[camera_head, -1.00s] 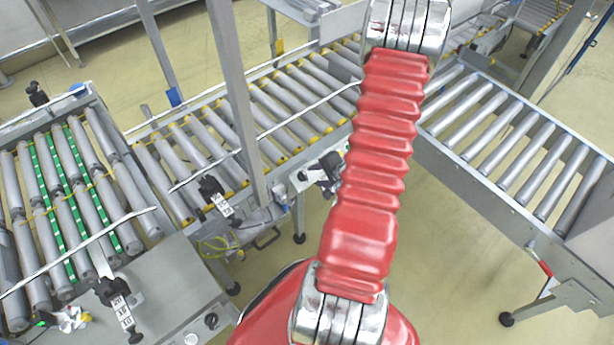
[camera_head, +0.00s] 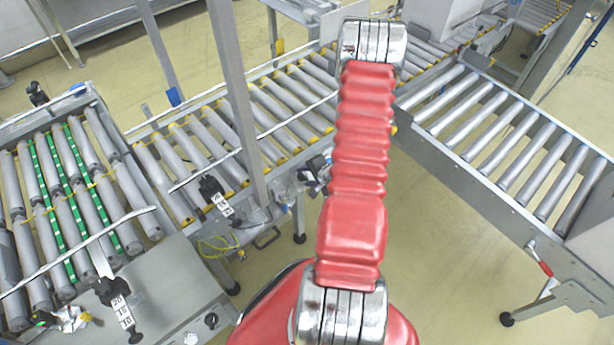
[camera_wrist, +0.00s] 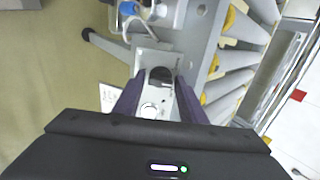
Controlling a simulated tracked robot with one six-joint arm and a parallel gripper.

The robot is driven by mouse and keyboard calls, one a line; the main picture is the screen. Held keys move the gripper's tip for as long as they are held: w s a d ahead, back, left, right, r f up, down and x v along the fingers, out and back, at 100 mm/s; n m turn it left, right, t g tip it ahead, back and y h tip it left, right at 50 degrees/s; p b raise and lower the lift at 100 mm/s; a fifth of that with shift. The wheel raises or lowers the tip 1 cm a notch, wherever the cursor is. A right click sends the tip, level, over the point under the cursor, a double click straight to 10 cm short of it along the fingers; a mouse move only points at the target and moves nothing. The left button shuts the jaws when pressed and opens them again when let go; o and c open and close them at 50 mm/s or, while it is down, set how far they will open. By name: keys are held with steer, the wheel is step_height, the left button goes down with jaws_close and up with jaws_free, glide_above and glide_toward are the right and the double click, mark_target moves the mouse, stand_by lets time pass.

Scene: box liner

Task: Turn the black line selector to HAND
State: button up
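In the wrist view, a small grey panel (camera_wrist: 146,60) lies ahead of my gripper (camera_wrist: 157,88). A dark rounded part (camera_wrist: 160,75), which looks like the black selector, shows on it between my two dark fingers. A round white button (camera_wrist: 149,110) sits nearer to me. My fingers are apart with nothing visibly clamped; I cannot tell whether they touch the dark part. Its pointer and the HAND mark are not readable. In the head view my gripper is not clearly seen, with my red arm in front. Another black knob (camera_head: 211,320) sits on the near-left control box.
Roller conveyors with yellow roller ends (camera_head: 215,140) run across the middle. Another roller conveyor (camera_head: 500,130) stands at right. A grey post (camera_head: 238,100) rises left of my arm. In the wrist view, a blue fitting with cable (camera_wrist: 130,9) and rollers (camera_wrist: 235,60) are close by.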

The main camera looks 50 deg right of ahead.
steer(key=shift+c, duration=0.7)
steer(key=c, duration=0.7)
steer(key=shift+o, duration=0.2)
steer(key=n, duration=0.4)
steer(key=shift+n, duration=2.5)
steer(key=o, duration=0.8)
